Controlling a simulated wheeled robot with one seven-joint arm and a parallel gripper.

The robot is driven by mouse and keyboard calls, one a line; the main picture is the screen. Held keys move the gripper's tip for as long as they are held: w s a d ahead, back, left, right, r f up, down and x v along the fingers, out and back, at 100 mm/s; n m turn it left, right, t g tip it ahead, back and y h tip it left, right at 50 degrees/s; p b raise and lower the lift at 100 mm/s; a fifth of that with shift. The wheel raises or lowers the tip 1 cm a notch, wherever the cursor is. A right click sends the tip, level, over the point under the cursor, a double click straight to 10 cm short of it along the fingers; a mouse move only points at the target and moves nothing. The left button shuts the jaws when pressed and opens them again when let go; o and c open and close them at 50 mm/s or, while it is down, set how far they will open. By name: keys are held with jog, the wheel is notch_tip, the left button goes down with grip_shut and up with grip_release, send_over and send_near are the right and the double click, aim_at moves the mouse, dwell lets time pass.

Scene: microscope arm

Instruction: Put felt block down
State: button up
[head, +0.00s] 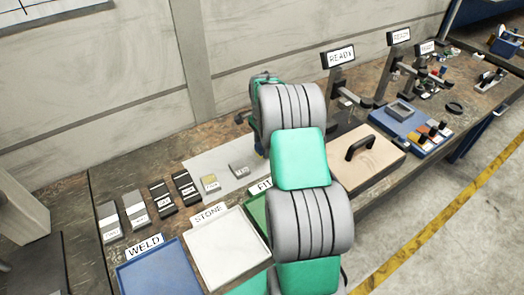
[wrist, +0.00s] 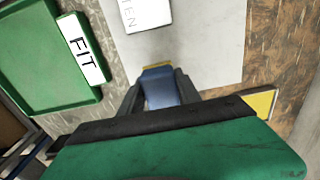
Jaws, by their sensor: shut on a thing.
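In the wrist view, my gripper (wrist: 158,85) is shut on a blue block (wrist: 160,93) with a thin gold-coloured edge at its far end; I take it to be the felt block. The block is over or near the edge of a pale grey sheet (wrist: 205,40) on the bench. I cannot tell whether it touches the surface. In the head view, my arm hides the fingertips and most or all of the held block. The sheet (head: 215,160) shows there, left of my arm.
A blue WELD tray (head: 160,270), white STONE tray (head: 228,250) and green FIT tray (wrist: 45,60) line the front. A lidded box (head: 368,165) stands right.

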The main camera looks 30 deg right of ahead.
jog(key=shift+w+d+f, duration=0.1)
jog(key=shift+w+f, duration=0.15)
jog(key=shift+f, duration=0.15)
notch_tip(320, 180, down, 2)
jog(key=shift+f+p, duration=0.25)
jog(key=shift+p, duration=0.6)
jog(key=shift+f+b, duration=0.35)
jog(key=shift+f, duration=0.1)
jog(key=o, duration=1.2)
jog(key=shift+r, duration=0.1)
